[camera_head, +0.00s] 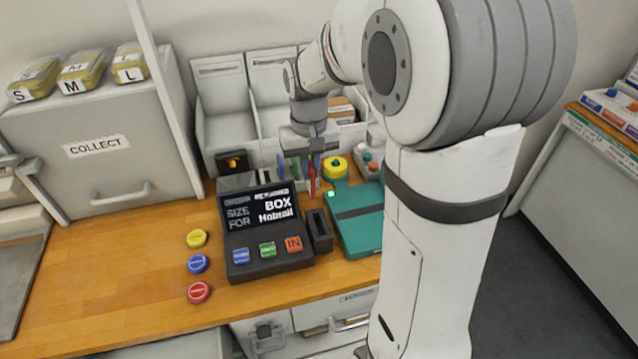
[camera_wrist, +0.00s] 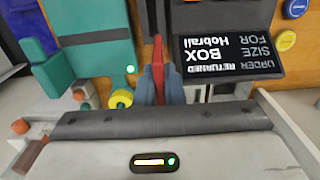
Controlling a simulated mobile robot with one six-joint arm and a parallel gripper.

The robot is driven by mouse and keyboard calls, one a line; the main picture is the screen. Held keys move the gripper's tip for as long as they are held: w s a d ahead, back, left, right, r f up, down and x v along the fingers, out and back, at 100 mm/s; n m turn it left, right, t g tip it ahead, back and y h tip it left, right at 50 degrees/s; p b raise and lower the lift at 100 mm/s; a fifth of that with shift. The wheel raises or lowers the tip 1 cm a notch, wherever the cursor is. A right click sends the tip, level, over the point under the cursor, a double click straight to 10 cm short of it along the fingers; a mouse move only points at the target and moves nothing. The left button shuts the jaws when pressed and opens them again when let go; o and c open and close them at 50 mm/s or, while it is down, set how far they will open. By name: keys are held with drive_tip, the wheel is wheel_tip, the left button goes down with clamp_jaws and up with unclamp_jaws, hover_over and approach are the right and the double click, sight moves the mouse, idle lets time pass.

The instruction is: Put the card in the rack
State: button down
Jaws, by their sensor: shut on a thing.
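My gripper (camera_head: 314,168) points down behind the order terminal. In the wrist view its two bluish fingers (camera_wrist: 161,92) are shut on a thin red card (camera_wrist: 158,52), seen edge-on between them.
The black terminal (camera_head: 265,255) stands in front, with a slotted black box (camera_head: 319,230) at its right. Grey bins (camera_head: 225,130) stand behind.

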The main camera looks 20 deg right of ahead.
drive_tip(key=w+a+f+p, duration=0.15)
drive_tip(key=w+a, duration=0.25)
drive_tip(key=w, duration=0.5)
drive_tip(key=w+a+f+p, duration=0.1)
drive_tip(key=w+a+p, duration=0.25)
drive_tip(key=w, duration=0.55)
drive_tip(key=shift+s+a+f+b, duration=0.2)
drive_tip(key=shift+f+b, duration=0.8)
drive_tip(key=shift+f, duration=0.45)
drive_tip(key=shift+s+a+f+b, duration=0.1)
drive_tip(key=shift+a+f+b, duration=0.05)
drive_tip(key=shift+f+b, duration=1.1)
drive_tip(key=shift+f+b, duration=1.1)
drive_tip(key=shift+f, duration=1)
drive_tip(key=c, duration=1.5)
unclamp_jaws()
drive_tip(key=shift+o, duration=0.2)
drive_tip(key=shift+r, duration=0.1)
wheel_tip(320, 180, up, 9)
drive_tip(key=p, duration=0.5)
